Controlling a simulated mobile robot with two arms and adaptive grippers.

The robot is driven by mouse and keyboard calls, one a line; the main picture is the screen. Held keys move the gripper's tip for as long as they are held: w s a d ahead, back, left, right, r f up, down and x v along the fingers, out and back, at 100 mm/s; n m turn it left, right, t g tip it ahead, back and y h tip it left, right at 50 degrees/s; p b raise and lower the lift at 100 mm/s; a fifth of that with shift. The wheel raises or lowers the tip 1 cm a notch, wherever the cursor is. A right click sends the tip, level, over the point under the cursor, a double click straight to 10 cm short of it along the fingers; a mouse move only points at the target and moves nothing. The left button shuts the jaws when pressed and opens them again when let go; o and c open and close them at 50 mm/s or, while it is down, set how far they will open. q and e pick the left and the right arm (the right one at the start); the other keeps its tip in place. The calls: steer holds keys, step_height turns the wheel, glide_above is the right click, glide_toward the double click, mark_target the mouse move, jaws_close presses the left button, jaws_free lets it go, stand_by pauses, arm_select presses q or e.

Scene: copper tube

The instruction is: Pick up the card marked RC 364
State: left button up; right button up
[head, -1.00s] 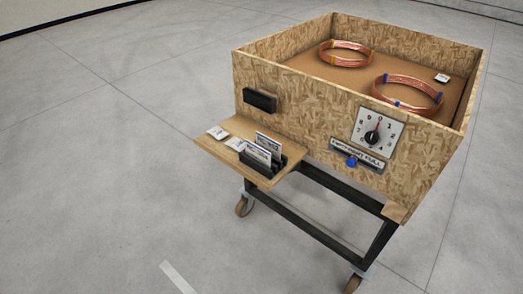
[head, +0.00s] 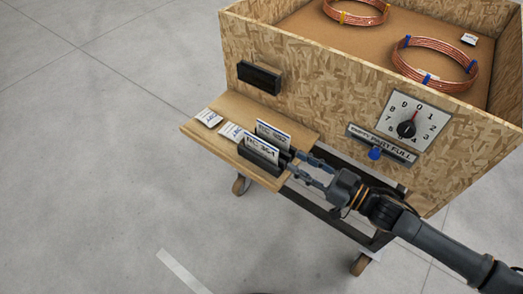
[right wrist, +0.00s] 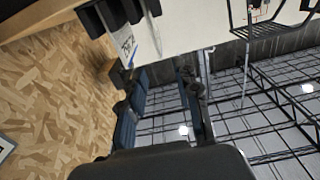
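The card marked RC 364 (head: 262,147) stands upright in the front slot of a black card rack (head: 258,158) on the small wooden shelf. A second white card (head: 272,132) stands just behind it; its mark is too small to read. My right gripper (head: 299,169) is open and empty, close to the right end of the rack and apart from the cards. In the right wrist view its two fingers (right wrist: 162,100) are spread, with a card (right wrist: 126,42) ahead and to the upper left. I cannot tell which card that is. My left gripper is not in view.
The shelf (head: 215,134) sticks out from a wooden crate (head: 330,85) on a wheeled frame. Two flat cards (head: 209,117) lie at its left. A black block (head: 259,76), a dial plate (head: 412,120) and a blue knob (head: 375,153) are on the crate's front. Copper coils (head: 435,67) lie inside.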

mark_target(261, 143)
steer(key=x, duration=0.7)
steer(key=shift+w+p, duration=0.15)
steer(key=shift+p, duration=0.2)
steer(key=shift+f+p+x, duration=0.2)
steer(key=shift+x, duration=1.2)
steer(key=shift+f+p+x, duration=0.15)
steer(key=shift+p+x, duration=0.05)
steer(key=shift+x, duration=1.2)
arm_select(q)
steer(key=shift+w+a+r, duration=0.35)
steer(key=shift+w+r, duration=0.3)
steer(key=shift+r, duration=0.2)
arm_select(e)
steer(key=shift+c, duration=0.2)
jaws_close()
